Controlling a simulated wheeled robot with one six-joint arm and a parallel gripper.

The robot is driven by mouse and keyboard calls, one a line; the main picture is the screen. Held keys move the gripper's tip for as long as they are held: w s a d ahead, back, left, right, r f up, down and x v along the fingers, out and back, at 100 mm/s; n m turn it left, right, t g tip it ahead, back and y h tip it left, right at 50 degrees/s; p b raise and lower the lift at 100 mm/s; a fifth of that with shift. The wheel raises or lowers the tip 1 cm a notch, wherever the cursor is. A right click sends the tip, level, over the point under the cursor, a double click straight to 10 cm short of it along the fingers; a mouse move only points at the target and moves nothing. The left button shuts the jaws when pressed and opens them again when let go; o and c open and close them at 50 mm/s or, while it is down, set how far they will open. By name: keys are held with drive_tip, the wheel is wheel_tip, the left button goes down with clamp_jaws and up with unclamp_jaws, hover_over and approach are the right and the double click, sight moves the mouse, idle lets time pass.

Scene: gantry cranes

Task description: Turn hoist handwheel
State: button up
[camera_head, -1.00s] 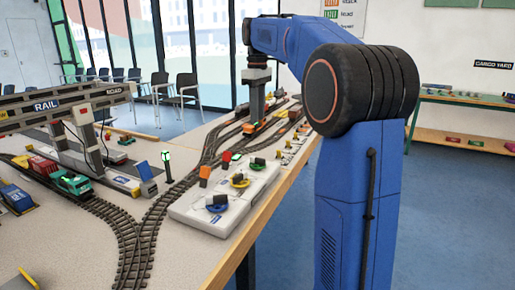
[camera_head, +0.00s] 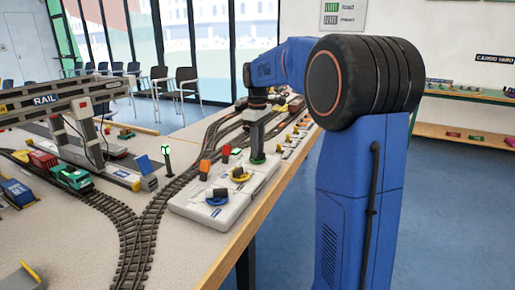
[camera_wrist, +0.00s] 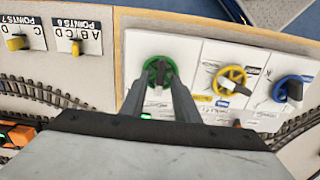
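Three handwheels sit in a row on a white control panel (camera_head: 185,208): green (camera_wrist: 172,66), yellow (camera_wrist: 237,75) and blue (camera_wrist: 279,93). In the head view the yellow wheel (camera_head: 240,174) and the blue wheel (camera_head: 217,196) are clear. The green wheel (camera_head: 258,160) is mostly hidden under my gripper. My gripper (camera_wrist: 160,82) points down at the green wheel, its two fingers apart on either side of the dark handle. I cannot tell whether they touch it. The label texts are too small to read surely.
Points switches (camera_wrist: 78,38) lie beyond the green wheel. Train tracks (camera_head: 150,215) curve beside the panel. A rail gantry crane (camera_head: 60,98) stands at the left. The wooden table edge is close.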

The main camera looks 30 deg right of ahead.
drive_tip(key=shift+f, duration=0.2)
clamp_jaws()
drive_tip(key=shift+n, duration=0.3)
drive_tip(key=n, duration=0.4)
drive_tip(key=shift+n, duration=2.9)
